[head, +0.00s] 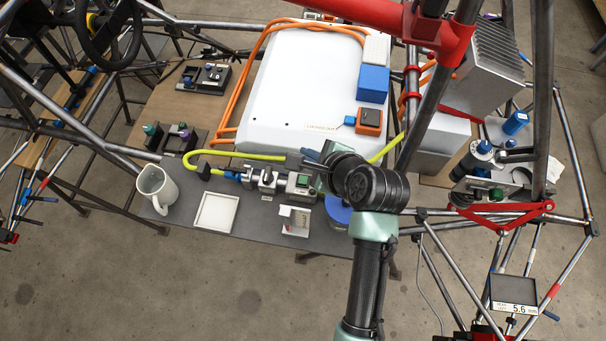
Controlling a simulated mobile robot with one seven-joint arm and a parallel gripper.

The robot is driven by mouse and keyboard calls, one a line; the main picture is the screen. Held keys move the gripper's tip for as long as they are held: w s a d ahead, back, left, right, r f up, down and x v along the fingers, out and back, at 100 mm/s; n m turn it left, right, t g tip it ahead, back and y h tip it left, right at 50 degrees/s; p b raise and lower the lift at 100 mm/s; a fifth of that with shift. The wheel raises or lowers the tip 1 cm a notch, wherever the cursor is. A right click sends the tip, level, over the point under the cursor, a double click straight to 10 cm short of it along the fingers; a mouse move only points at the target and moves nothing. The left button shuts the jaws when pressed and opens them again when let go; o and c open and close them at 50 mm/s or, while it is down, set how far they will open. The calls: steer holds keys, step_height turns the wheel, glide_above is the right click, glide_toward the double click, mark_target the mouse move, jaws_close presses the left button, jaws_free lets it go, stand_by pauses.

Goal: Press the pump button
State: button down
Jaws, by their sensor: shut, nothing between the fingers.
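A small grey box with a green button (303,181) stands on the dark mat in the head view, in line with the metal fittings of the yellow hose; it looks like the pump button. My gripper (312,156) is just above and right of this box in the picture. It is shut and empty, its tips small and partly hidden by my wrist. I cannot tell its height over the button, and I see no contact with the button.
A white mug (156,188), a white square tray (215,212) and a small white holder (295,221) stand on the mat (255,230). The yellow hose (235,156) runs behind the fittings. A large white case (300,90) lies behind. Steel chassis tubes (432,95) cross at right.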

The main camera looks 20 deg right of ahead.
steer(key=shift+f, duration=0.1)
steer(key=b, duration=0.8)
glide_above(307, 183)
step_height(307, 183, down, 6)
steer(key=shift+f, duration=0.25)
steer(key=shift+f+b, duration=0.5)
steer(key=shift+f, duration=0.55)
stand_by(0.6)
steer(key=shift+f, duration=0.4)
steer(key=shift+f, duration=0.5)
stand_by(0.8)
steer(key=shift+r+p, duration=0.9)
steer(key=shift+p, duration=0.3)
steer(key=shift+r, duration=0.1)
